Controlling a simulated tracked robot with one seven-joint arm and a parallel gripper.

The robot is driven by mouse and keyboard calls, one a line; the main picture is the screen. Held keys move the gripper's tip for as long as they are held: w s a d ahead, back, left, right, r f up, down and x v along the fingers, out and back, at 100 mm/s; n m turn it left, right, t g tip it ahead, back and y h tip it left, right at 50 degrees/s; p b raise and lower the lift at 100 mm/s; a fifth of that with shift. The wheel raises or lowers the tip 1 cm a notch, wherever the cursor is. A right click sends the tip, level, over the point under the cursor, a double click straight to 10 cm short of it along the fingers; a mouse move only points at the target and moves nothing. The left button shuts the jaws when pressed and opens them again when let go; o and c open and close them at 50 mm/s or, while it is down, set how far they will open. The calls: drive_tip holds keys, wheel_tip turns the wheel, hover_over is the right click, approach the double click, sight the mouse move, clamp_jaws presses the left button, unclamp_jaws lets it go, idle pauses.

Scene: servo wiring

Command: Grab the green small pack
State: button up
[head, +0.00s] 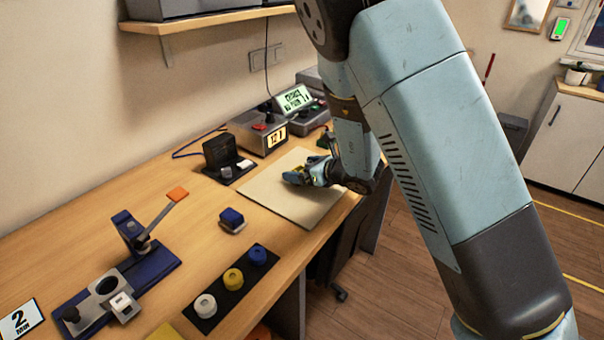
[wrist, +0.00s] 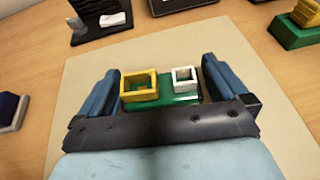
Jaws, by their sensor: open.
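A green pack (wrist: 178,99) with a yellow square frame and a smaller white square frame on top sits on the beige mat (wrist: 85,75) in the wrist view. My gripper (wrist: 160,76) is open, with one blue finger on each side of the pack. I cannot tell whether either finger touches it. The near part of the pack is hidden behind the dark gripper bar. In the head view my gripper (head: 305,176) is low over the mat (head: 265,196) and mostly covers the pack. A second green block (wrist: 292,34) with a yellow top stands at the upper right of the wrist view.
A black stand with a white piece (head: 228,165) is left of the mat, with a meter box (head: 262,130) behind. A dark blue block (head: 232,217), a black strip of spools (head: 233,280) and a blue lever press (head: 115,280) stand nearer. Bare wood lies between them.

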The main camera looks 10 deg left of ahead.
drive_tip(key=c, duration=0.8)
drive_tip(key=shift+r, duration=0.1)
